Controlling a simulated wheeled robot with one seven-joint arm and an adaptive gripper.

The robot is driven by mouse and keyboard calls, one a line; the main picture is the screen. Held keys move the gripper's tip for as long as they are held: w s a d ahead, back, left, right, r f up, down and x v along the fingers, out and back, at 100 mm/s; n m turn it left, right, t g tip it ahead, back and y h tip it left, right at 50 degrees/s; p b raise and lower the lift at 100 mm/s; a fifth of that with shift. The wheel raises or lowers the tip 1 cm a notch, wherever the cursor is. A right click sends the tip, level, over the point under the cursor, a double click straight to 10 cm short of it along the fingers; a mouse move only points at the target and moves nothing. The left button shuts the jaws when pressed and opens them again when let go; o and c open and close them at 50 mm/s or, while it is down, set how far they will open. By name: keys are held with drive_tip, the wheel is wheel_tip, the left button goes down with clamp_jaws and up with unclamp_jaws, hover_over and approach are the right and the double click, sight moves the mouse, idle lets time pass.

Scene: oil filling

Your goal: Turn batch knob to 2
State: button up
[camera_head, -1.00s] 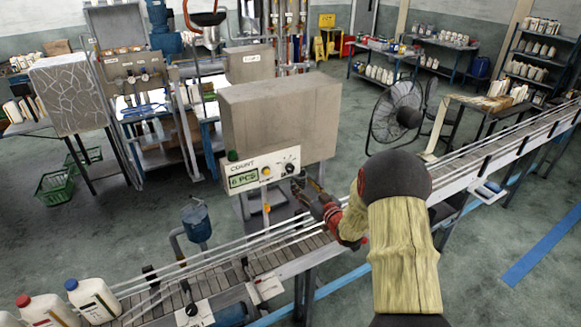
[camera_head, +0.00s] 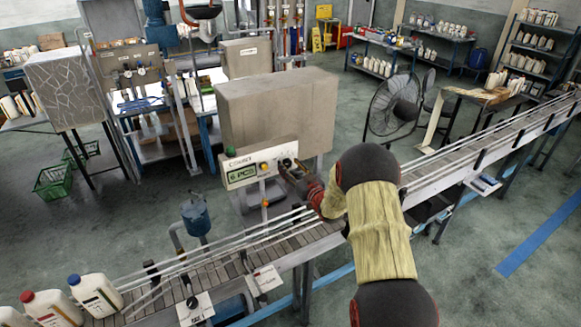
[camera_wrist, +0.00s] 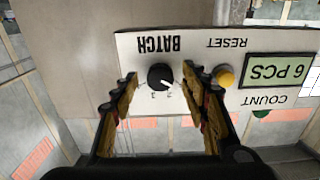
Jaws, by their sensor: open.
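The black batch knob (camera_wrist: 160,77) is on the white control panel (camera_wrist: 215,105), which appears upside down in the wrist view. Its white pointer mark is visible, but the dial numbers are too small to read surely. My gripper (camera_wrist: 160,85) is open, with one finger on each side of the knob; I cannot tell whether either touches it. In the head view my gripper (camera_head: 294,168) is at the panel's right end and largely covers the knob. The display (camera_wrist: 279,70) reads 6 PCS.
A yellow reset button (camera_wrist: 224,76) sits close beside one finger. The panel is on a large grey box (camera_head: 270,115) above the conveyor (camera_head: 235,247). Several bottles (camera_head: 95,293) stand at the conveyor's left end. A black fan (camera_head: 395,105) stands behind my arm.

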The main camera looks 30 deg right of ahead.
drive_tip(key=shift+c, duration=0.5)
drive_tip(key=c, duration=1.1)
drive_tip(key=shift+o, duration=0.2)
drive_tip(key=shift+f+b, duration=0.15)
drive_tip(key=shift+b, duration=0.15)
drive_tip(key=m+b, duration=0.3)
drive_tip(key=shift+m, duration=0.4)
drive_tip(key=shift+m+b, duration=0.8)
drive_tip(key=shift+m, duration=1.1)
drive_tip(key=o, duration=1.2)
drive_tip(key=shift+c, duration=0.2)
